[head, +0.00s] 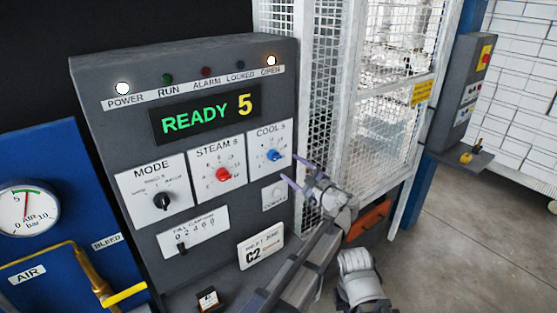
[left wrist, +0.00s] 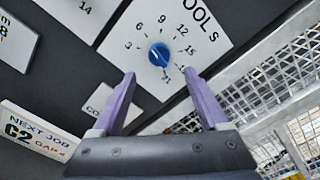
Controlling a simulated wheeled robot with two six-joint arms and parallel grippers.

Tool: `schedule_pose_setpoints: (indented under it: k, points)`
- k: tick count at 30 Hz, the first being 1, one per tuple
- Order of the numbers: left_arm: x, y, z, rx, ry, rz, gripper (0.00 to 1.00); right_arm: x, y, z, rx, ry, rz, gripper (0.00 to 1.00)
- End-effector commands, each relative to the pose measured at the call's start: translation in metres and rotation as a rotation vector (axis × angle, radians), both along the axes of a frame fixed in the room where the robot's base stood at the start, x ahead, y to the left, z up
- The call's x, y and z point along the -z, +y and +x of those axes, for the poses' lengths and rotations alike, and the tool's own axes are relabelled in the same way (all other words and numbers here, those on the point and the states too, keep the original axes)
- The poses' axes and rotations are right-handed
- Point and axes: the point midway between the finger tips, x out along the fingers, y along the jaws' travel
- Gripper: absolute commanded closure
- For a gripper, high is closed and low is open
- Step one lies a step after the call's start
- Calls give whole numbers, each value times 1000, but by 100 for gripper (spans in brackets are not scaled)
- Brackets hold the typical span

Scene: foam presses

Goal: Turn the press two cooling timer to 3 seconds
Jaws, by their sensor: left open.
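The blue cooling timer knob (head: 273,155) sits on the white COOL S plate at the right of the grey control panel (head: 85,85). In the left wrist view the knob (left wrist: 159,56) is seen close, ringed by numbers from 3 upward. Its pale pointer mark seems to face the high numbers at the lower right, near 21. My left gripper (head: 303,172) is open and empty, right of and below the knob, apart from it. In the left wrist view its purple fingertips (left wrist: 158,72) stand either side of the knob's lower part without visible contact. My right gripper is not seen.
The display (head: 205,114) reads READY 5; the POWER and OPEN lamps are lit. The STEAM S red knob (head: 223,174) and MODE black knob (head: 162,201) sit to the left. A C2 job card (head: 261,246) is below. A white mesh guard (head: 385,110) stands close on the right.

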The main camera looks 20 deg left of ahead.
Motion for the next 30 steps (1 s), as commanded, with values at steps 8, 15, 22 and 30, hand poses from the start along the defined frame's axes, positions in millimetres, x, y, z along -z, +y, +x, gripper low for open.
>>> schedule_pose_setpoints:
  k: [8, 15, 22, 30]
  points:
    - [0, 29, 23, -5, -1, -4, 23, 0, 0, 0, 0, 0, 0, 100]
    - [1, 54, 42, -3, -1, -4, 23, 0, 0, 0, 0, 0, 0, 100]
    - [1, 61, 47, -3, -1, -5, 23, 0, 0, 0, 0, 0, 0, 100]
    - [1, 62, 47, -3, -1, -5, 28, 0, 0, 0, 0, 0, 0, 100]
